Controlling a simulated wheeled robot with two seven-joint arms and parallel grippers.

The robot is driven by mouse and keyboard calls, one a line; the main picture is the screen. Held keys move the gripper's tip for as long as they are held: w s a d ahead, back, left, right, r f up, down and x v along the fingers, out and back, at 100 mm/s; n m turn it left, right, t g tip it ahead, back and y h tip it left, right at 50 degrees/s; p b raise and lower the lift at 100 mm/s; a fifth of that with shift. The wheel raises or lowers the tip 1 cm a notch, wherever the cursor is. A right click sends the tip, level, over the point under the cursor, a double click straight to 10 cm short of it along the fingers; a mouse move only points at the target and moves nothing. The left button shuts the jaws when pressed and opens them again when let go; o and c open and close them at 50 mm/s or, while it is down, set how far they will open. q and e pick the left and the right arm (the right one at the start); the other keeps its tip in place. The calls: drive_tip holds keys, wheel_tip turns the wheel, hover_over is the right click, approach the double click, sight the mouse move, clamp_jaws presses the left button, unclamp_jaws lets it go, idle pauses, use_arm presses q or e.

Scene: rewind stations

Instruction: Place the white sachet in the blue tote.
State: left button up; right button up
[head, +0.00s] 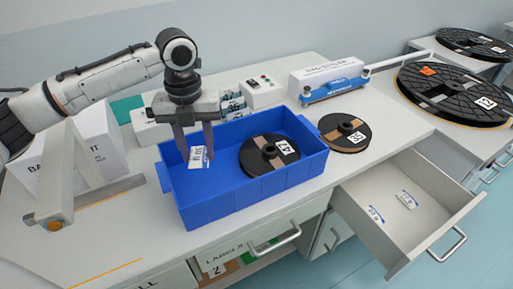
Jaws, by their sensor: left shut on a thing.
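The white sachet (198,157), with dark print on it, is between the fingertips of my left gripper (196,150). The gripper points straight down over the left part of the blue tote (243,192) and is shut on the sachet. The sachet hangs within the tote's walls; I cannot tell whether it touches the floor. The tote stands open on the white bench, and a black reel (256,163) marked 47 lies in its right half. My right gripper is not in view.
A black reel (353,128) marked 52 lies right of the tote. An open drawer (357,202) holds two small white-and-blue packets. A bag sealer (330,80) and a control box (262,92) stand behind. Large reels (450,92) lie at far right. White boxes (97,150) stand at left.

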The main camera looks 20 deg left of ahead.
use_arm(q)
drive_tip(key=shift+w+f, duration=0.35)
drive_tip(key=shift+f, duration=0.15)
hover_over(207, 186)
wheel_tip(207, 186, down, 5)
drive_tip(key=shift+s+f, duration=0.1)
drive_tip(key=shift+s, duration=0.05)
wheel_tip(207, 186, down, 4)
drive_tip(key=shift+f, duration=0.15)
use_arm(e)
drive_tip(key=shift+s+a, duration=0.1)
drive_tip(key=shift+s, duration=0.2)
use_arm(q)
drive_tip(key=shift+f, duration=0.2)
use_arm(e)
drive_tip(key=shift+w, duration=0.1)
use_arm(q)
drive_tip(key=o, duration=1)
wheel_tip(207, 186, up, 12)
drive_tip(key=shift+r, duration=0.2)
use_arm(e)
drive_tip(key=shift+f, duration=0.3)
